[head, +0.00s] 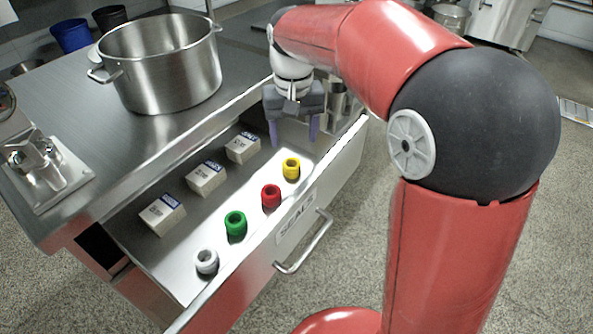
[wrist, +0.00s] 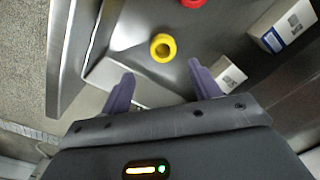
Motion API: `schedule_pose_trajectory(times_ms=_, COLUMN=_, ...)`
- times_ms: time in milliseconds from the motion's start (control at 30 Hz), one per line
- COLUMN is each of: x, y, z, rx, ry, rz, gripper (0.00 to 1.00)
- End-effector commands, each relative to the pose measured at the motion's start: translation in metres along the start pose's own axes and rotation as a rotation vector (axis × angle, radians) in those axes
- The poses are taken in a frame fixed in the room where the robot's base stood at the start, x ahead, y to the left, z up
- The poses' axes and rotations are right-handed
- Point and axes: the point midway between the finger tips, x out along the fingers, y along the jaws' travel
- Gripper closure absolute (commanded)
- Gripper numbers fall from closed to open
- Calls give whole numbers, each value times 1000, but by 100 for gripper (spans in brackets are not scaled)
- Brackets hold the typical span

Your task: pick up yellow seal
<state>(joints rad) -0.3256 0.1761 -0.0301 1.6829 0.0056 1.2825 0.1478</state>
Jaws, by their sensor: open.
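The yellow seal (head: 291,168) stands in the open drawer (head: 263,178), at the far end of a row of coloured seals. It is a short ring with a hole in its top. My gripper (head: 294,138) is open and empty, above the drawer and behind the yellow seal in the head view. In the wrist view the yellow seal (wrist: 163,47) lies ahead of the two purple fingers (wrist: 162,88), apart from them and roughly between their lines.
Red (head: 271,196), green (head: 236,223) and white (head: 207,262) seals stand in the same row. Several small boxes (head: 206,178) lie along the drawer's other side. The drawer's front wall with its handle (head: 303,243) is close by the seals. A steel pot (head: 160,65) stands on the counter.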

Motion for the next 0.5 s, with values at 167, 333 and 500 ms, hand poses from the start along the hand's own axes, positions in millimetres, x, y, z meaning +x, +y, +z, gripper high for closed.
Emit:
schedule_pose_trajectory(times_ms=167, x=22, y=-1, z=1, rx=0, ry=-4, rz=1, gripper=38)
schedule_pose_trajectory(times_ms=333, x=45, y=-5, z=3, rx=1, ry=-4, rz=0, gripper=38)
schedule_pose_trajectory(times_ms=500, x=67, y=-6, z=4, rx=2, ry=-2, rz=0, gripper=38)
